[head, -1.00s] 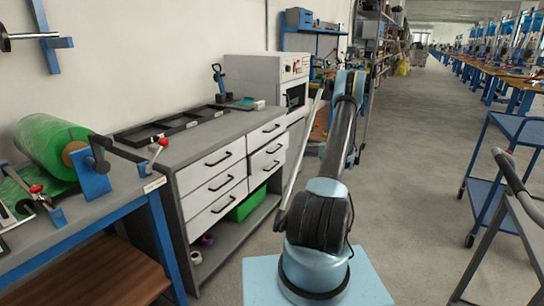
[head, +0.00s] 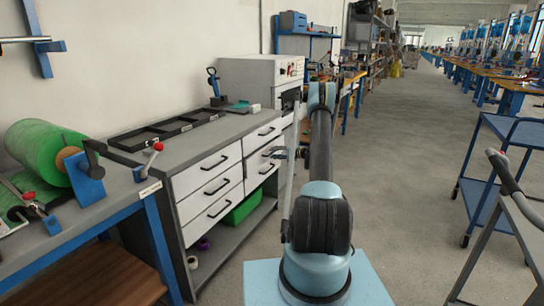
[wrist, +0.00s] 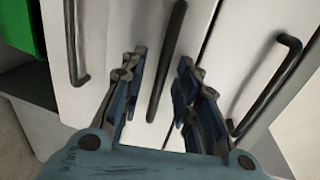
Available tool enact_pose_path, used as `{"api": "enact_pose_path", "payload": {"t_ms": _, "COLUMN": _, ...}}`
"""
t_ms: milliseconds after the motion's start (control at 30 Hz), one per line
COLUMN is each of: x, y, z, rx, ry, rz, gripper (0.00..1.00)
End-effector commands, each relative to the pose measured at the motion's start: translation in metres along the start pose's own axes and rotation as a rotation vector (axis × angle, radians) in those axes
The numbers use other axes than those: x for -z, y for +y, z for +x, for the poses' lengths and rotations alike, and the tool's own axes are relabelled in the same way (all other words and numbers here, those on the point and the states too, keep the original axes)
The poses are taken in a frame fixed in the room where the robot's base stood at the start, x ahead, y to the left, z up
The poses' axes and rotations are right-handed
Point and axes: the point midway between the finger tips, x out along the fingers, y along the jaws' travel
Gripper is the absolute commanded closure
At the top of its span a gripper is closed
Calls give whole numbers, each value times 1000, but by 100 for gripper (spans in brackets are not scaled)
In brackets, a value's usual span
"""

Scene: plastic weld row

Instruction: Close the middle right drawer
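The grey drawer cabinet (head: 205,150) has two columns of white drawers with dark bar handles. The middle right drawer (head: 255,163) is in the right column; how far it stands out is hard to tell in the head view. The handles of the neighbouring drawers show at left (wrist: 72,45) and right (wrist: 268,85).
A green bin (head: 241,208) is on the shelf below the drawers. A bench with a green roll (head: 45,148) stands at left. A blue cart (head: 490,190) is at right. The floor between is clear.

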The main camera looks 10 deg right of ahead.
Motion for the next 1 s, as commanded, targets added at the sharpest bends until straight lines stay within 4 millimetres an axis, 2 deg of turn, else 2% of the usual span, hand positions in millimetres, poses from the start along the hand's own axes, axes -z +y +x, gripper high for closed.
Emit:
{"api": "enact_pose_path", "payload": {"t_ms": 200, "x": 0, "y": 0, "z": 16, "rx": 0, "ry": -1, "rz": 0, "gripper": 71}}
{"api": "enact_pose_path", "payload": {"t_ms": 500, "x": 0, "y": 0, "z": 18, "rx": 0, "ry": 0, "rz": 0, "gripper": 71}}
{"api": "enact_pose_path", "payload": {"t_ms": 533, "x": 0, "y": 0, "z": 18, "rx": 0, "ry": 0, "rz": 0, "gripper": 73}}
{"api": "enact_pose_path", "payload": {"t_ms": 633, "x": 0, "y": 0, "z": 18, "rx": 0, "ry": 0, "rz": 0, "gripper": 96}}
{"api": "enact_pose_path", "payload": {"t_ms": 667, "x": 0, "y": 0, "z": 18, "rx": 0, "ry": 0, "rz": 0, "gripper": 100}}
{"api": "enact_pose_path", "payload": {"t_ms": 867, "x": 0, "y": 0, "z": 18, "rx": -1, "ry": 0, "rz": 0, "gripper": 100}}
{"api": "enact_pose_path", "payload": {"t_ms": 1000, "x": 0, "y": -2, "z": 31, "rx": -1, "ry": -1, "rz": 0, "gripper": 100}}
